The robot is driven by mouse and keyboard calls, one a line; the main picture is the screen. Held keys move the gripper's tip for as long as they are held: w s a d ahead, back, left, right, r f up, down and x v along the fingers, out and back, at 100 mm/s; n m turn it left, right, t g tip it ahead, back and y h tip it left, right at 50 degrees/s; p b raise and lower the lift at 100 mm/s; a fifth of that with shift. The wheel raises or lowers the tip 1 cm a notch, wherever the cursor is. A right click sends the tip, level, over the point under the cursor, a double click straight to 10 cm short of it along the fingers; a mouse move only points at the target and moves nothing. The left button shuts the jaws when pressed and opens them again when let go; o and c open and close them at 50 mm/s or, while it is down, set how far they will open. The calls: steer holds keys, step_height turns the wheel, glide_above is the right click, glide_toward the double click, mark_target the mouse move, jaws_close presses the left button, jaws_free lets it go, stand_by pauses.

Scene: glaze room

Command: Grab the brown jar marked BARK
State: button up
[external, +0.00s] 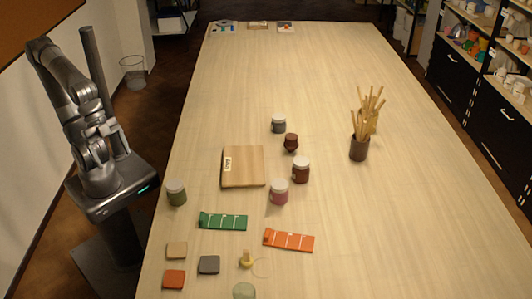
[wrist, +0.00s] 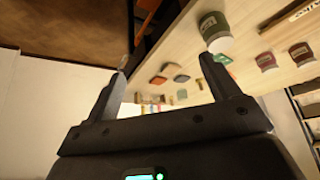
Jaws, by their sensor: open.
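The brown jar (external: 301,171) has a pale lid and stands upright on the long wooden table (external: 330,60), right of the wooden board. A dark reddish-brown jar (wrist: 301,54) shows near the right edge of the tilted wrist view. I cannot read its label in either view. My gripper (wrist: 163,70) is open and empty, its two fingers apart. My arm is folded at the left, beside the table and well away from the jar.
A pink jar (external: 279,193) stands just in front of the brown one. A green jar (external: 176,193) stands near the left edge. A brush pot (external: 359,148) is to the right. The far table is mostly clear.

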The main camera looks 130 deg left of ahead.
steer(key=w+a+r+n, duration=0.1)
steer(key=w+a+r, duration=0.2)
steer(key=w, duration=0.3)
steer(key=w+a+r, duration=0.3)
steer(key=w, duration=0.3)
steer(key=n+g+y, duration=0.2)
steer(key=n, duration=0.2)
glide_above(302, 161)
steer(key=s+d, duration=0.1)
steer(key=s, duration=0.2)
step_height(302, 161, down, 10)
steer(key=x, duration=1)
steer(key=shift+w+d+f, duration=0.15)
steer(key=shift+w+d, duration=0.1)
steer(key=shift+w, duration=0.05)
steer(key=shift+t, duration=0.3)
steer(key=c, duration=1.2)
